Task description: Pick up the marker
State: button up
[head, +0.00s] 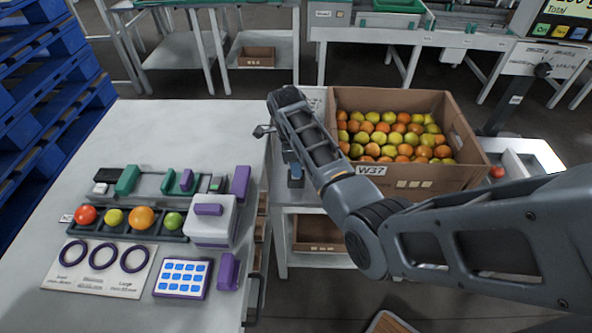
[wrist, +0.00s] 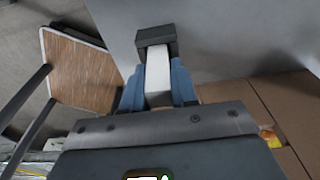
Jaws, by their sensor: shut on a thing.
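The marker (wrist: 158,80) has a white body and a dark grey square-looking end, seen in the wrist view. My gripper (wrist: 157,74) is shut on it, with blue fingertips on both sides of the white body. In the head view my gripper (head: 294,168) points down over a light grey stand, left of the tomato box. Only a small dark bit shows below the fingers there. I cannot tell whether the marker's end touches the grey surface.
A cardboard box (head: 462,150) of tomatoes stands close on the right of my gripper. The left table (head: 170,125) holds sizing rings, sample tomatoes, a white and purple device and a blue-keyed pad. A dark gap lies below the stand.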

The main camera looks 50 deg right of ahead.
notch_tip(320, 180, up, 10)
jog(key=shift+r, duration=0.1)
jog(key=shift+r+p, duration=2.35)
jog(key=shift+r, duration=0.05)
